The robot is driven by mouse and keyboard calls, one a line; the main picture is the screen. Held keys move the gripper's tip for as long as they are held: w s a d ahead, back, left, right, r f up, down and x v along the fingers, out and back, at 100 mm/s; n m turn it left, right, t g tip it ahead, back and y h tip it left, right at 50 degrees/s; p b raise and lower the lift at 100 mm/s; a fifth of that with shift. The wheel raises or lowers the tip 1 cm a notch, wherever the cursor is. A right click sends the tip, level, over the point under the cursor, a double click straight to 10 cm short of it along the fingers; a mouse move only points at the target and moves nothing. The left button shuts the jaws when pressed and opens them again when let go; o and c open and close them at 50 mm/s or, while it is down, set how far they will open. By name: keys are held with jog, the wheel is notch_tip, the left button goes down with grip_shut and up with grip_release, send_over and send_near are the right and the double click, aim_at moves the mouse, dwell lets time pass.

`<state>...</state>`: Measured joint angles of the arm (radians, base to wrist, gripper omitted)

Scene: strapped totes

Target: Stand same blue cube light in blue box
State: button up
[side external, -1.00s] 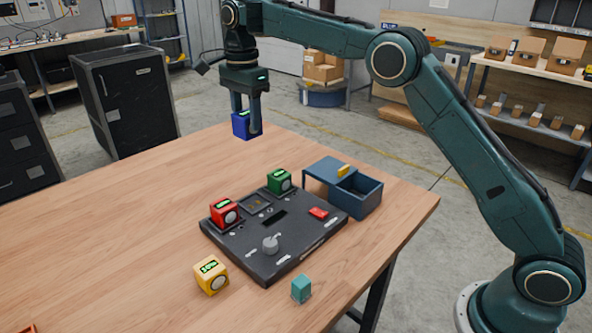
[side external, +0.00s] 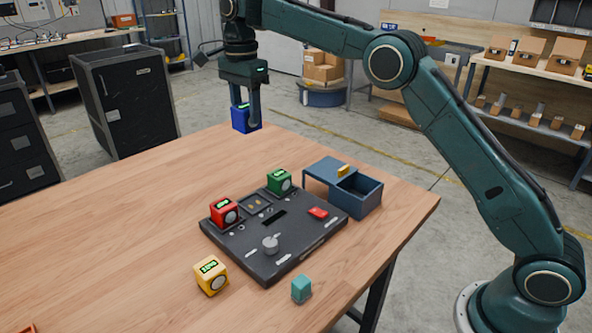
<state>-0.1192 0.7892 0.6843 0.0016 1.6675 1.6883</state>
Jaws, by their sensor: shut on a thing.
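A blue cube (side external: 240,120) with a small display on its top is at the far corner of the wooden table. My gripper (side external: 246,118) points down and is shut on this cube. The cube's underside is at or just above the table top; I cannot tell whether it touches. The blue box (side external: 360,200) stands at the right of the table, behind the black panel. Its right part is open and its lid (side external: 322,170), with a yellow handle, is slid to the left. The box's floor is mostly in shadow.
The black panel (side external: 290,255) carries a red cube (side external: 223,212), a green cube (side external: 279,181), a grey knob and a red button. A yellow cube (side external: 211,276) and a small teal block (side external: 301,289) stand in front.

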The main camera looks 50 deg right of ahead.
aim_at(246, 106)
jog(key=shift+r, duration=1.8)
jog(key=s+d+n, duration=0.8)
jog(key=d+n, duration=0.1)
jog(key=d, duration=0.2)
jog(key=s+d+n, duration=0.9)
jog(key=d, duration=0.1)
notch_tip(246, 106, down, 18)
jog(key=shift+w+d+f, duration=0.2)
jog(key=shift+d+f, duration=0.05)
jog(key=shift+f, duration=0.15)
jog(key=shift+f, duration=2.55)
jog(key=shift+f, duration=1.2)
